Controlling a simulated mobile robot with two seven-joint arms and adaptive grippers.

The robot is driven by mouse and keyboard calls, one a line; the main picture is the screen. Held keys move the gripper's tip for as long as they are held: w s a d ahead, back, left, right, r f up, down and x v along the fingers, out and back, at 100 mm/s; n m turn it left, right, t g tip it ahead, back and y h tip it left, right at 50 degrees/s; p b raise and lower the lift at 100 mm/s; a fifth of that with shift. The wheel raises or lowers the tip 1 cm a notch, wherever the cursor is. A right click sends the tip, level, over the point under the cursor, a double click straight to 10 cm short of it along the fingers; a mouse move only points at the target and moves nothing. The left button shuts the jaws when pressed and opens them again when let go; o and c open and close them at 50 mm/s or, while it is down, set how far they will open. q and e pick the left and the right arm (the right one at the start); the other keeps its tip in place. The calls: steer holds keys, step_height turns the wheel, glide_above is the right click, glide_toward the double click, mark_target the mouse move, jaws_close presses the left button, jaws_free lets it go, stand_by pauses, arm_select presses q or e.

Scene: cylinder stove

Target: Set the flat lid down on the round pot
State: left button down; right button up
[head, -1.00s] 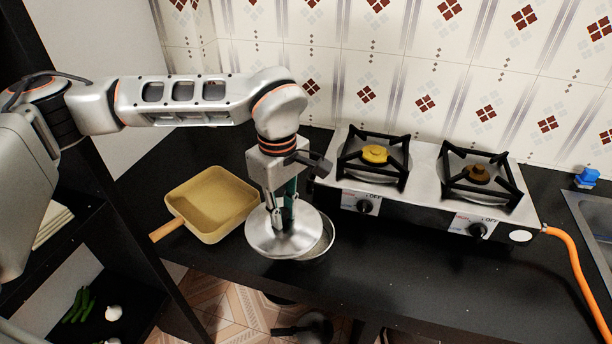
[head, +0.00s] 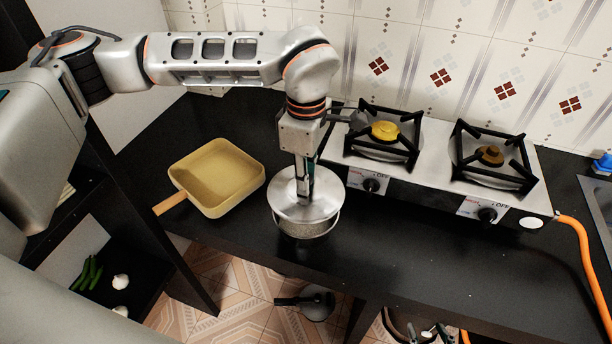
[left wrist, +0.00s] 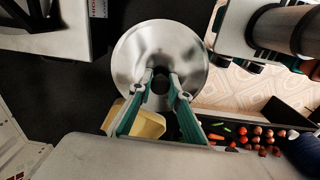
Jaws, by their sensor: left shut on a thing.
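The flat lid (head: 285,206) is a shiny steel disc, also in the left wrist view (left wrist: 135,50). My left gripper (head: 304,196) points down from above and is shut on the lid's dark knob; its green-padded fingers (left wrist: 160,84) show in the left wrist view. The round pot (head: 310,231) is steel and stands on the black counter under the lid. The lid covers most of its mouth; part of the pot's rim and wall shows at the front and right. I cannot tell whether lid and rim touch. My right gripper is not in view.
A yellow square pan (head: 218,178) with a wooden handle stands left of the pot. A two-burner stove (head: 430,165) stands behind and to the right, close to my left gripper. The counter (head: 400,245) is clear right of the pot, up to its front edge.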

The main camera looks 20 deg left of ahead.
arm_select(q)
steer(key=shift+f+b, duration=1.55)
steer(key=shift+f, duration=1.2)
steer(key=shift+f, duration=0.3)
steer(key=c, duration=1.8)
jaws_free()
step_height(320, 180, up, 12)
